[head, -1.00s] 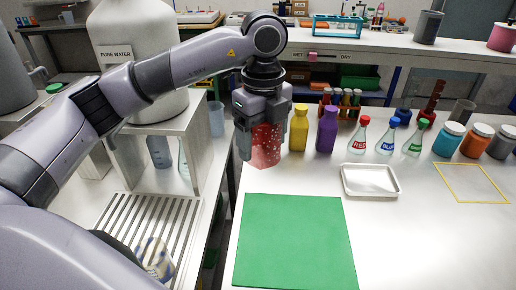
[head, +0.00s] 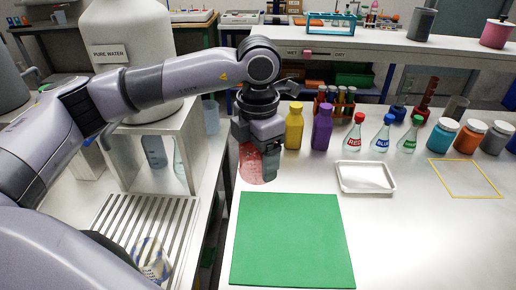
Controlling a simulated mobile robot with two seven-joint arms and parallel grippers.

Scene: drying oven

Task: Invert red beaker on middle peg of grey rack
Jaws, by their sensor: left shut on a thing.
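The red see-through beaker (head: 251,164) is in my left gripper (head: 262,155), above the white bench near its left edge, behind the green mat. The gripper is shut on it, and one finger covers its right part. The beaker looks tilted, with a rounded red face toward me; I cannot tell whether this is its mouth or its base. I cannot make out a grey rack with pegs in this view. My right gripper is not in view.
The green mat (head: 290,240) is bare. A white tray (head: 366,178) lies to its right. Yellow (head: 294,127) and purple (head: 322,128) bottles stand close right of the gripper, with labelled flasks beyond. A slatted drain tray (head: 120,225) lies at left, below the water tank (head: 128,50).

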